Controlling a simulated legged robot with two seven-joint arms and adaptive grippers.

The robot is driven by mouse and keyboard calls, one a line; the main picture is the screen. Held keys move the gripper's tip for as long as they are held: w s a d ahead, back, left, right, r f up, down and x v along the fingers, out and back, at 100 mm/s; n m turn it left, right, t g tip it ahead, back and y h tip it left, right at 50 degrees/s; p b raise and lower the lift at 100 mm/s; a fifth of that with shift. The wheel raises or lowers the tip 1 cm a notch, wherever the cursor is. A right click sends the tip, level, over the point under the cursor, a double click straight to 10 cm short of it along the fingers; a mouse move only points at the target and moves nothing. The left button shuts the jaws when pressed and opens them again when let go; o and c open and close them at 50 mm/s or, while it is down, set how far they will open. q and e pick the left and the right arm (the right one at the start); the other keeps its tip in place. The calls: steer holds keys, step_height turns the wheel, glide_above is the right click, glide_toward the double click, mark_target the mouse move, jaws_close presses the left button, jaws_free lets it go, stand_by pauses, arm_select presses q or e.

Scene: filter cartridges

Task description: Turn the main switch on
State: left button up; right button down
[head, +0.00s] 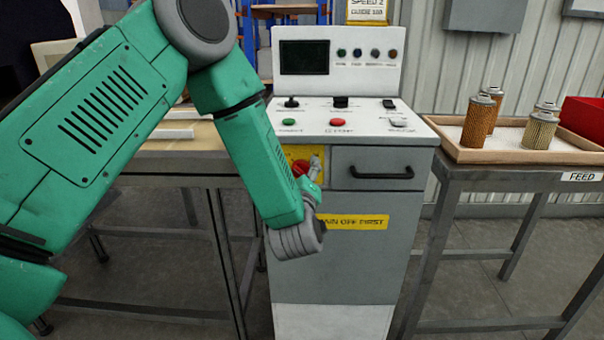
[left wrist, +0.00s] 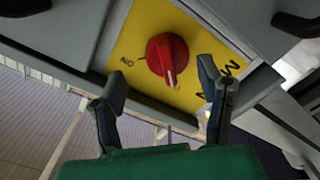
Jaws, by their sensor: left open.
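The main switch is a red rotary knob (left wrist: 168,55) on a yellow plate (left wrist: 190,88). In the left wrist view its white mark points toward the bottom, away from a small label and tick at its left. In the head view the red knob (head: 300,168) shows partly behind my left gripper (head: 314,170), on the front of the grey machine. In the left wrist view my left gripper (left wrist: 160,80) is open, one finger on each side below the knob, with nothing between the fingers. Contact with the knob is not visible. My right gripper is out of view.
The machine's sloping panel (head: 340,115) has buttons and a dark screen (head: 304,57). A drawer with a black handle (head: 382,172) is right of the switch. A yellow warning label (head: 355,222) sits below. A wooden tray (head: 470,155) with several filter cartridges stands at the right.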

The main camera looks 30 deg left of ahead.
arm_select(q)
steer(key=shift+w+a, duration=0.4)
steer(key=shift+w+a+f, duration=0.1)
steer(key=shift+w+a, duration=0.05)
steer(key=shift+a, duration=0.25)
steer(key=shift+w+a+f, duration=0.1)
steer(key=shift+a+f, duration=0.1)
steer(key=shift+a, duration=0.5)
steer(key=shift+d+r, duration=0.1)
steer(key=shift+d, duration=0.3)
steer(key=c, duration=0.9)
steer(key=shift+d, duration=0.25)
steer(key=shift+c, duration=1.2)
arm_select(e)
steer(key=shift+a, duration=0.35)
arm_select(q)
steer(key=shift+a, duration=0.1)
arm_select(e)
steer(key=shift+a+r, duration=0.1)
